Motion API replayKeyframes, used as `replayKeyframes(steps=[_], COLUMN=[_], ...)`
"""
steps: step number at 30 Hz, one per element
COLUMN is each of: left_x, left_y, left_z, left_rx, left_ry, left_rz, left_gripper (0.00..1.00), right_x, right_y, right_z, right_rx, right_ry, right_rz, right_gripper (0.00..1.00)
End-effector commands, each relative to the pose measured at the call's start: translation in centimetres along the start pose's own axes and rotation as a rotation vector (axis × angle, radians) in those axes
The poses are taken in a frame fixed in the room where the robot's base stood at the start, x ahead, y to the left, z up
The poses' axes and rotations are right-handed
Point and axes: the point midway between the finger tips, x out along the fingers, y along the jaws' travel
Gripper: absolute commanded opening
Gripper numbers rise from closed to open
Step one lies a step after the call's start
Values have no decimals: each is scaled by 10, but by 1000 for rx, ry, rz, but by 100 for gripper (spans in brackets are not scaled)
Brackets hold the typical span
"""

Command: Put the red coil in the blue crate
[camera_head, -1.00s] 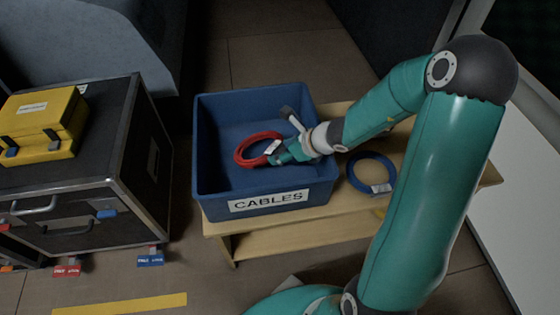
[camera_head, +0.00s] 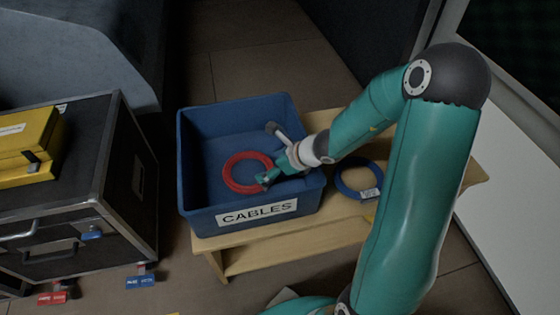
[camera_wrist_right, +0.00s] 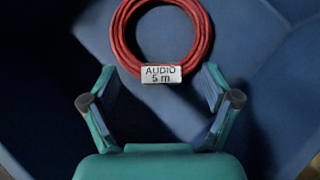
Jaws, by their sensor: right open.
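The red coil (camera_head: 230,178) is inside the blue crate (camera_head: 256,211), below the rim and near the front-right of its floor. In the right wrist view the coil (camera_wrist_right: 203,45) has a white "AUDIO 5 m" label and lies just beyond the fingertips, apart from them. My right gripper (camera_head: 272,174) reaches into the crate from the right. Its two fingers stand apart in the right wrist view (camera_wrist_right: 158,92), with nothing between them. I cannot tell if the coil lies fully flat. My left gripper is not in view.
A blue coil (camera_head: 356,192) with a white tag lies on the wooden bench (camera_head: 300,245), right of the crate. A black flight case (camera_head: 80,170) with a yellow box (camera_head: 25,145) on it stands at the left. Dark floor is free behind the crate.

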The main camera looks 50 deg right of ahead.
Motion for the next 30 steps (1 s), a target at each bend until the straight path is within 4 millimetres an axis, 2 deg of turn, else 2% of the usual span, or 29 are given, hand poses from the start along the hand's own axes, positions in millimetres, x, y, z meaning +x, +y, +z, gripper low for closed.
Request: replayKeyframes(steps=[9,15,21,30], left_x=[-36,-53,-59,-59], left_y=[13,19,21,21], left_z=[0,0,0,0], left_rx=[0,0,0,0], left_ry=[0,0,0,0], left_rz=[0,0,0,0], left_gripper=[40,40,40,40], right_x=[-63,-97,-112,-112], right_y=[-1,-1,0,0], right_z=[5,4,2,1], right_rx=[2,1,1,-1], right_ry=[0,0,-1,0], right_rz=[-4,-3,-1,1], right_gripper=[87,87,87,87])
